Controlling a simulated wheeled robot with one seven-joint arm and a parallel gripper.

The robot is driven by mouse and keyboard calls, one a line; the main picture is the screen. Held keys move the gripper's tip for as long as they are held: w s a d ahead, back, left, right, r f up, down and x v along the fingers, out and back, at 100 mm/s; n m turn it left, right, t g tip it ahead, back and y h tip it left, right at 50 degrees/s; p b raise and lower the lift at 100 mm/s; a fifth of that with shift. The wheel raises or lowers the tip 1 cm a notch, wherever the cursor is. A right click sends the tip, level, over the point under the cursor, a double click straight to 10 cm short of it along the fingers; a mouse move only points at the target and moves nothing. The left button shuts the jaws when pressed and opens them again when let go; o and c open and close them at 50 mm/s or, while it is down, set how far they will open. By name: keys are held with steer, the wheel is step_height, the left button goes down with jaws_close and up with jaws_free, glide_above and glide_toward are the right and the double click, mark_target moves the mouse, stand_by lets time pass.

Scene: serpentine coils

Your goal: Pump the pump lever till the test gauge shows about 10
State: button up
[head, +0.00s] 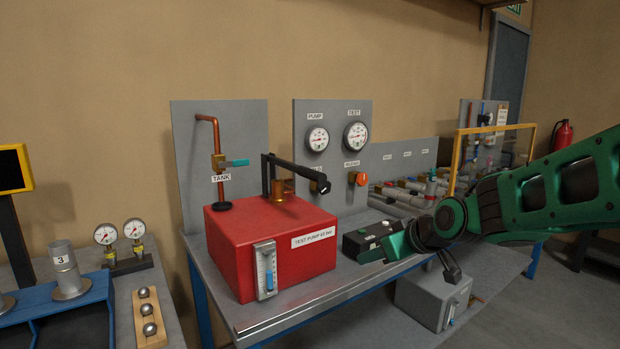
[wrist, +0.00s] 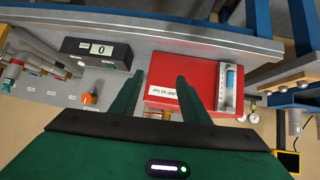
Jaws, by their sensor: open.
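The red test pump box (head: 265,240) stands on the grey bench at centre, with a sight tube on its front; it also shows in the wrist view (wrist: 190,82). The black pump lever (head: 298,170) runs from a brass post on the box out to the right. The round test gauge (head: 356,136), labelled TEST, is on the upright panel behind, with the pump gauge (head: 317,138) to its left. Their needle readings are too small to tell. My gripper (head: 405,254) is right of the box, apart from the lever; its fingers (wrist: 160,90) are open and empty in the wrist view.
An orange knob (head: 358,178) sits below the test gauge. A teal-handled tank valve (head: 232,163) is at the left panel. A black box (head: 368,240) is beside my gripper; its display reads 0 in the wrist view (wrist: 100,50). Pipes (head: 400,198) lie behind.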

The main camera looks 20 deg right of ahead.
steer(key=w+a+r+n+t+y, duration=0.2)
steer(key=w+a+r+t, duration=0.15)
steer(key=w+r, duration=0.35)
steer(key=n+t+y, duration=0.1)
steer(key=t+y, duration=0.1)
steer(key=t, duration=0.2)
glide_toward(310, 174)
steer(key=shift+w+d, duration=0.2)
steer(key=shift+w, duration=0.25)
steer(key=shift+w+d, duration=0.25)
steer(key=shift+w, duration=0.2)
steer(key=x, duration=1)
steer(key=shift+w+a+f, duration=0.15)
steer(key=shift+w+f, duration=0.05)
steer(key=shift+f, duration=0.05)
